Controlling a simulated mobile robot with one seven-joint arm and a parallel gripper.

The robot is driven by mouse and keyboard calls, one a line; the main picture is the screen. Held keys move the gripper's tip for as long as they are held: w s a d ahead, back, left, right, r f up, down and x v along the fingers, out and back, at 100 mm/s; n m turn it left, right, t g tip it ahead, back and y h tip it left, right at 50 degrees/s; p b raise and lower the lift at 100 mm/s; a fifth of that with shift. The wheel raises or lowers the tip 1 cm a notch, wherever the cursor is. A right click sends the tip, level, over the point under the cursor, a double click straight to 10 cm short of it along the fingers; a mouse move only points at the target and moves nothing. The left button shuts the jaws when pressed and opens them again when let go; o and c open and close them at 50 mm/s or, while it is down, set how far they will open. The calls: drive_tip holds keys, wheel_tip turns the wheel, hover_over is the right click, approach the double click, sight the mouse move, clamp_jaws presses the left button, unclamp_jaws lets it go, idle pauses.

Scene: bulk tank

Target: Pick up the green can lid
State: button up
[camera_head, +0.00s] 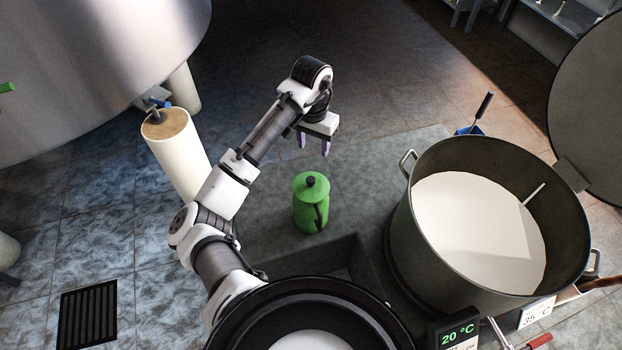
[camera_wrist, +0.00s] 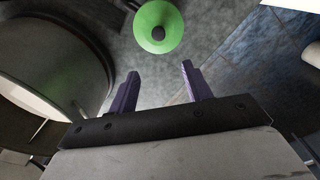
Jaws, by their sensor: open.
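The green can (camera_head: 311,208) stands upright on the grey stone ledge, with a dark handle on its side. Its green lid (camera_head: 311,184) sits on top and has a black knob. In the wrist view the lid (camera_wrist: 159,27) shows from above at the top of the picture, beyond my fingertips. My gripper (camera_head: 313,147) is open and empty, above and behind the can in the head view, apart from it. In the wrist view my gripper (camera_wrist: 159,72) shows two purple fingers spread apart, with bare floor or ledge between them.
A large pot (camera_head: 412,235) of white liquid stands right of the can, its round lid (camera_head: 590,110) raised. A cream cylinder (camera_head: 178,150) is at left under a big steel tank (camera_head: 90,70). A temperature display (camera_head: 459,337) is at front. The ledge around the can is clear.

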hover_over(311, 179)
drive_tip(key=f, duration=0.9)
drive_tip(key=shift+w+d, duration=0.1)
drive_tip(key=shift+w, duration=0.15)
drive_tip(key=shift+s+f+p, duration=0.15)
drive_tip(key=shift+f+p, duration=0.15)
drive_tip(key=shift+f, duration=1.05)
drive_tip(key=shift+s+f+p, duration=0.1)
drive_tip(key=shift+f+p, duration=0.2)
drive_tip(key=shift+f, duration=1)
drive_tip(key=c, duration=1.1)
